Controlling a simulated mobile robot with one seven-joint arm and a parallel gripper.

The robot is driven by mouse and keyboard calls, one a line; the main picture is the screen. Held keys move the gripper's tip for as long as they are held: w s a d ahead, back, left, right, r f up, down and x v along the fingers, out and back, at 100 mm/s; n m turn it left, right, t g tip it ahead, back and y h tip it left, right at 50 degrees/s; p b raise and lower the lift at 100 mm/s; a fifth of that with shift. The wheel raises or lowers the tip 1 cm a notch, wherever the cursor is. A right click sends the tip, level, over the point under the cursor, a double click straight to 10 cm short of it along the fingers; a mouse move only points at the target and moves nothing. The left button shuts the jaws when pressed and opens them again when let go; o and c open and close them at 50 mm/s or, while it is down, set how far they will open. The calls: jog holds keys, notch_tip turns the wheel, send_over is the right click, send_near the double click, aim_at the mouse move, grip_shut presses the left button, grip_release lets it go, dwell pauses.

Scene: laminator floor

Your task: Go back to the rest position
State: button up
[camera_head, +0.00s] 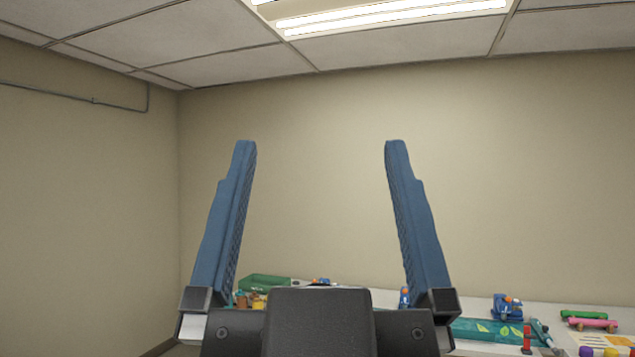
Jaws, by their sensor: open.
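My gripper (320,150) fills the lower middle of the head view. Its two blue fingers point up and stand wide apart, with nothing between them but the bare wall behind. The dark palm of the gripper hides part of the table behind it. The fingers touch nothing.
A white table (480,346) runs along the back wall at the lower right. It carries a green tray (265,282), a blue toy (508,308), a pink toy (592,324), a green mat (488,332) and other small items.

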notch_tip(320, 180, down, 7)
jog(key=b, duration=0.6)
jog(key=shift+b, duration=0.35)
jog(key=shift+w+a, duration=0.1)
